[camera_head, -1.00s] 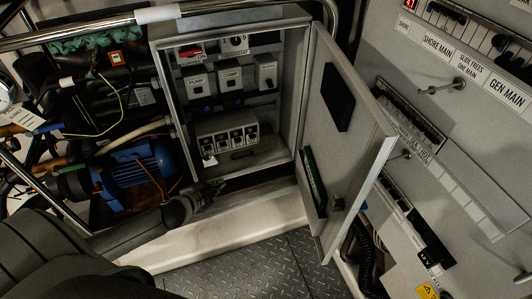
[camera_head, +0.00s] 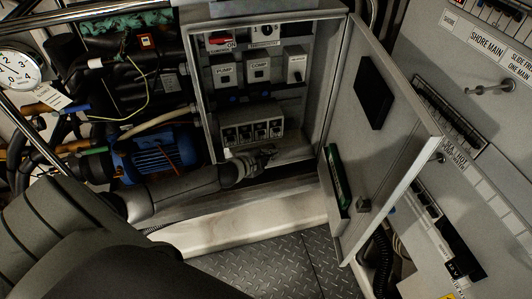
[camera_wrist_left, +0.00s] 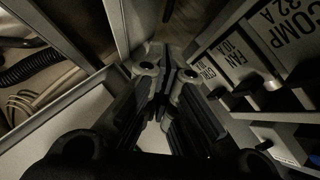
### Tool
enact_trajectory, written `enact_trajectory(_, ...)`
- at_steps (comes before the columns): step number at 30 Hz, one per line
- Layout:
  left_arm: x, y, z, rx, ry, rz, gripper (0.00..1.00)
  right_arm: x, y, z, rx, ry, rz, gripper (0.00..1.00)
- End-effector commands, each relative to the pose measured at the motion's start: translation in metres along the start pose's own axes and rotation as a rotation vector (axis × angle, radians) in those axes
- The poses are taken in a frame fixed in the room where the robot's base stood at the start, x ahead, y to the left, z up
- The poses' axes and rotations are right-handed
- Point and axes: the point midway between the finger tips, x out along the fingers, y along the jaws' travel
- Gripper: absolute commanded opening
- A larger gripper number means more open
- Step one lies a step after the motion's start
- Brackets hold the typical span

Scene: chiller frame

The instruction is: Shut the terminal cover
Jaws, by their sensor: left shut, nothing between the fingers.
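A grey terminal block (camera_head: 252,132) with a row of round dark terminals sits low inside the open cabinet in the head view. I cannot clearly make out its cover; its terminals are exposed. My left gripper (camera_head: 268,156) is at the cabinet's lower opening, just below and in front of the block. In the left wrist view its fingers (camera_wrist_left: 167,72) are together with nothing held. I cannot tell whether they touch anything. My right gripper is not in view.
The cabinet door (camera_head: 385,135) stands open on the right. Labelled switches (camera_head: 258,68) sit above the block. A blue motor (camera_head: 155,152) and hoses lie to the left. Bare tread-plate floor (camera_head: 270,265) is below.

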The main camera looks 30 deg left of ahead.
Motion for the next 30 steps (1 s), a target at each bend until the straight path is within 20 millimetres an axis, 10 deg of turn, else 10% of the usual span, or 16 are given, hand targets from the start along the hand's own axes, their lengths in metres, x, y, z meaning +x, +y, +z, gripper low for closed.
enact_trajectory(30, 0.031, 0.003, 0.03, 0.0, 0.0, 0.0, 0.0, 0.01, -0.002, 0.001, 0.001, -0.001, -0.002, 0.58)
